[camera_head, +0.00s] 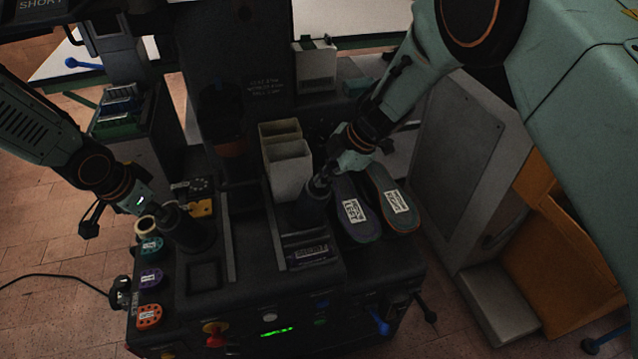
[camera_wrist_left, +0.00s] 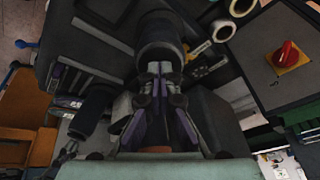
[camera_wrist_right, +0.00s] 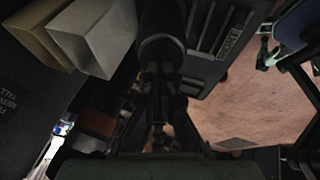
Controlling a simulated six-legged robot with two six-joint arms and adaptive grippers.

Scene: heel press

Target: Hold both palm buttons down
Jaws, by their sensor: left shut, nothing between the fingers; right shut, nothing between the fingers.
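The left palm button is a dark round post (camera_head: 192,236) on the left of the black press console. My left gripper (camera_head: 170,211) is shut and empty, its tip meeting the top of that post. In the left wrist view the closed fingertips (camera_wrist_left: 160,70) meet the dark post (camera_wrist_left: 160,40). The right palm button is a similar dark post (camera_head: 312,211). My right gripper (camera_head: 322,184) is shut and empty at its top, and the right wrist view shows its fingertips (camera_wrist_right: 161,72) against the post (camera_wrist_right: 162,42). I cannot tell whether either button is pressed down.
Beige bins (camera_head: 290,168) stand close left of my right gripper. Two labelled soles (camera_head: 355,212) lie to its right. Coloured labelled pieces (camera_head: 150,280) line the console's left edge. A red knob (camera_head: 214,333) and green display (camera_head: 277,332) are on the front.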

